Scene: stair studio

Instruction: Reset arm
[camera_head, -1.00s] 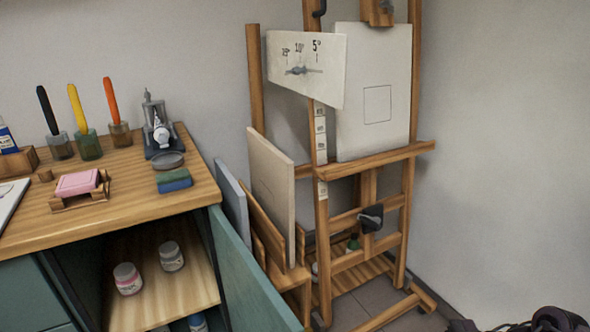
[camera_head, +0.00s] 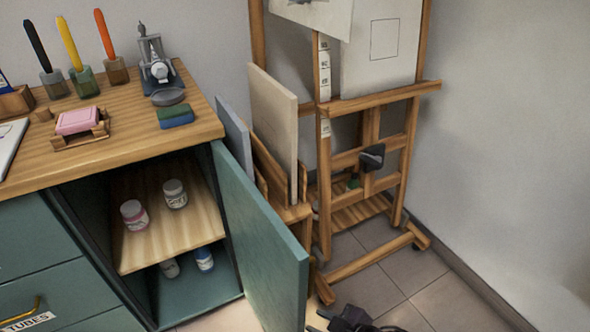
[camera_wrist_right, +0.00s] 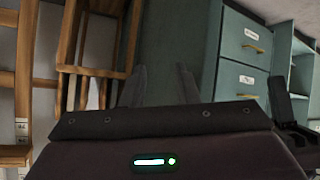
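My right gripper (camera_head: 318,320) shows at the bottom edge of the head view, low in front of the open cabinet door. Its fingers point left. In the right wrist view, its two dark fingers (camera_wrist_right: 160,88) stand apart with nothing between them. My left arm does not show in the head view.
A teal cabinet door (camera_head: 262,235) stands open beside my right gripper. Jars (camera_head: 174,194) stand on the cabinet shelf. A wooden easel (camera_head: 322,190) with canvases stands behind. The tiled floor (camera_head: 375,270) near the easel's foot is partly clear.

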